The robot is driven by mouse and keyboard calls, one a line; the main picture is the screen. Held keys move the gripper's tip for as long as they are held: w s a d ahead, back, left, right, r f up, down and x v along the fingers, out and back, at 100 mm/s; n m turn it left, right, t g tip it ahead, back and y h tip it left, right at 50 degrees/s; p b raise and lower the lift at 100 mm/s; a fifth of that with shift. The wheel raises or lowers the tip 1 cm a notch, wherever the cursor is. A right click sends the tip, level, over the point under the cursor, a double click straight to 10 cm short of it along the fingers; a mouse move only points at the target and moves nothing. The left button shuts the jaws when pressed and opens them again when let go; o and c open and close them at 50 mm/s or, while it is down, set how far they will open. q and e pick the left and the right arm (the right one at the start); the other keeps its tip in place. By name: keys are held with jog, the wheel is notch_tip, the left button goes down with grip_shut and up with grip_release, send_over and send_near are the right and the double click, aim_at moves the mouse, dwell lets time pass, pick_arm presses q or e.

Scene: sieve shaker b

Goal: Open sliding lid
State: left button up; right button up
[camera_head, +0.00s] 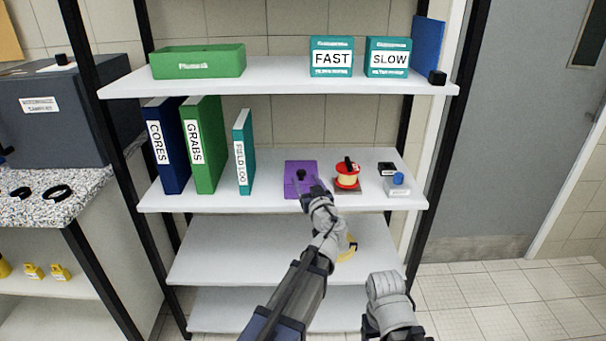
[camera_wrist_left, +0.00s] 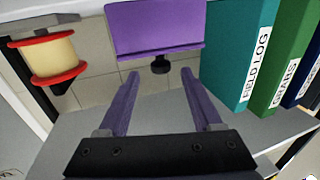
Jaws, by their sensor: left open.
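A purple box (camera_head: 296,168) with a black knob (camera_head: 301,174) on its front stands on the middle shelf; I take its purple front to carry the lid. In the left wrist view the purple box (camera_wrist_left: 155,28) and its black knob (camera_wrist_left: 160,65) are straight ahead. My left gripper (camera_head: 317,190) is in front of the box at its lower right. In the left wrist view its two purple-tinted fingers (camera_wrist_left: 160,76) are spread, with the knob just beyond and between their tips, apparently not gripped.
A red and yellow spool (camera_head: 347,176) stands right of the box, also close in the left wrist view (camera_wrist_left: 52,60). A teal field log binder (camera_head: 243,152) stands left. A small blue-knobbed item (camera_head: 397,184) is farther right. The upper shelf (camera_head: 278,76) overhangs.

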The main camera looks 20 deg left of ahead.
aim_at(303, 175)
pick_arm(q)
jog(key=x, duration=0.5)
jog(key=shift+w+a, duration=0.1)
grip_shut()
dwell(0.3)
dwell(0.9)
